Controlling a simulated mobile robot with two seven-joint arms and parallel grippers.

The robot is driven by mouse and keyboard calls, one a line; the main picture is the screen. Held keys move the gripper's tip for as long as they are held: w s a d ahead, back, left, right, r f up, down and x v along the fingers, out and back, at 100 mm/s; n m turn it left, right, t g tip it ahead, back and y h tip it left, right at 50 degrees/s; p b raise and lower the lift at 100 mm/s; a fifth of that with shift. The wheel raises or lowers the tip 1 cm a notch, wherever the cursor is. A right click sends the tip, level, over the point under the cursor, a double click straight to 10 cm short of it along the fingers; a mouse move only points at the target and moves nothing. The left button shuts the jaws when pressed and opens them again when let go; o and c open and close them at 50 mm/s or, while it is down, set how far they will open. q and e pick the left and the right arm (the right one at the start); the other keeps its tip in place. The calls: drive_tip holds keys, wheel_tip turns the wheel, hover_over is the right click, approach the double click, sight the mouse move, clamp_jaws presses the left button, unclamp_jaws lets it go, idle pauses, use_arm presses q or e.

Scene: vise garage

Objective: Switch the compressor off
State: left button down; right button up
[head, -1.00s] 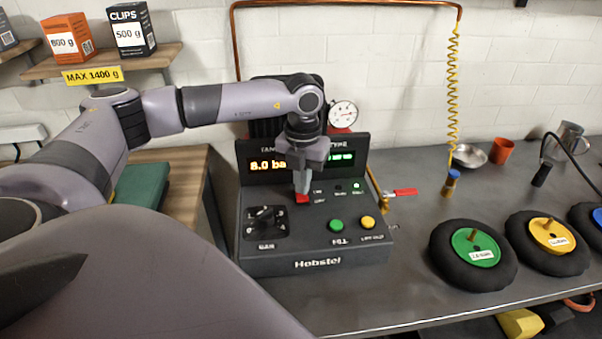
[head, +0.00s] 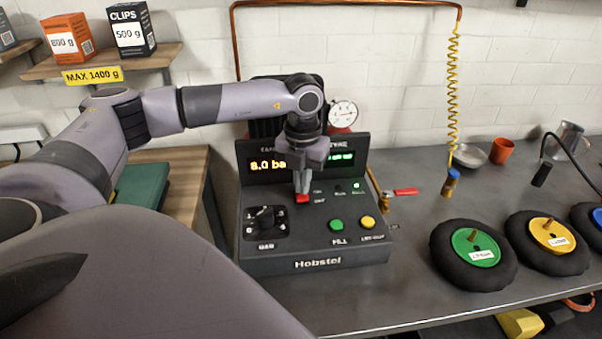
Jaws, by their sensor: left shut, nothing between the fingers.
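The compressor's dark control panel (head: 310,265), marked Hobstel, stands on the grey bench. Its display (head: 268,166) reads 8.0 bar in orange, partly hidden by my arm, with green characters at its right. A red switch (head: 302,198) sits on the upper part of the panel's sloped face. My left gripper (head: 301,190) points down, shut and empty, with its fingertips right at the red switch. I cannot tell whether they touch it. A black knob (head: 265,217), a green button (head: 336,225) and a yellow button (head: 368,222) are on the same face. My right gripper is not in view.
A red-handled valve (head: 404,192) is right of the panel. Tyres with green (head: 476,248) and yellow (head: 553,235) hubs lie at the right of the bench. An orange cup (head: 501,151) stands behind. Shelves with boxes (head: 131,30) are at upper left.

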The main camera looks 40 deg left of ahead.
use_arm(q)
drive_tip(key=shift+f+b, duration=0.7)
drive_tip(key=shift+f, duration=0.35)
idle(0.5)
drive_tip(key=shift+r+p, duration=0.75)
drive_tip(key=shift+r, duration=0.05)
drive_tip(key=shift+r+p, duration=2.05)
drive_tip(key=shift+r, duration=0.7)
drive_tip(key=shift+f, duration=0.1)
